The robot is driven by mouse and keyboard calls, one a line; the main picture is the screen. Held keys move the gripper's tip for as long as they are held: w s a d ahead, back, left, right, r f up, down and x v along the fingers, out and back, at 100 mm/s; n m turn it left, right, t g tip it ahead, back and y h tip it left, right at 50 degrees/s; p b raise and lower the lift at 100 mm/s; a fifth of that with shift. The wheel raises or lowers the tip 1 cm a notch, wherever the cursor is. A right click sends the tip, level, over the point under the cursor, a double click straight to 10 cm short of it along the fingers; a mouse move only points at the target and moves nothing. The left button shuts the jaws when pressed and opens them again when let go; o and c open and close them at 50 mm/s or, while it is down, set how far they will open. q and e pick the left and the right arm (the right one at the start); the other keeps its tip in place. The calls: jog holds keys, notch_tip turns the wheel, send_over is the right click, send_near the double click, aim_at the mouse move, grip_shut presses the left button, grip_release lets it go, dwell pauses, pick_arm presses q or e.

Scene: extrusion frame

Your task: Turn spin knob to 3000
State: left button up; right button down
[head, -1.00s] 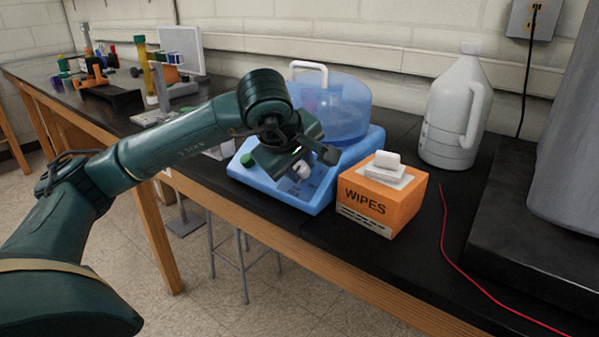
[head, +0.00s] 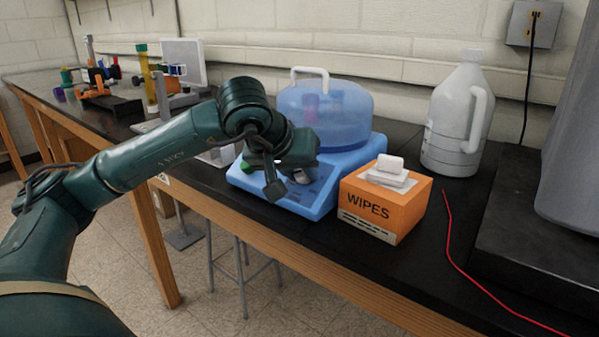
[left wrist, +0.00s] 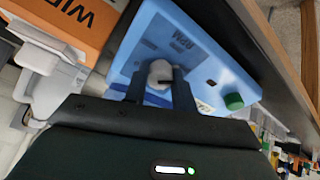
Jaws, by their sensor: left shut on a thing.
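A blue spinner machine (head: 315,205) with a clear domed lid (head: 345,122) and a white handle stands on the black bench. Its sloped front panel carries a pale round knob, seen in the left wrist view (left wrist: 160,72), and a green button (left wrist: 234,101). My left gripper (left wrist: 162,88) is shut on the knob, one finger on each side of it. In the head view my left gripper (head: 288,178) is over the panel and hides most of the knob. Any dial numbers are too small or covered to read. My right gripper is not in view.
An orange wipes box (head: 385,205) stands close to the right of the machine. A white jug (head: 457,120) and a red wire (head: 447,235) are farther right. Coloured lab items stand at the far left of the bench.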

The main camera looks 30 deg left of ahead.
pick_arm(q)
jog(key=shift+m, duration=0.6)
jog(key=o, duration=1)
jog(key=p+v, duration=0.1)
jog(key=v, duration=1.2)
jog(key=shift+s+a, duration=0.1)
jog(key=shift+a, duration=0.05)
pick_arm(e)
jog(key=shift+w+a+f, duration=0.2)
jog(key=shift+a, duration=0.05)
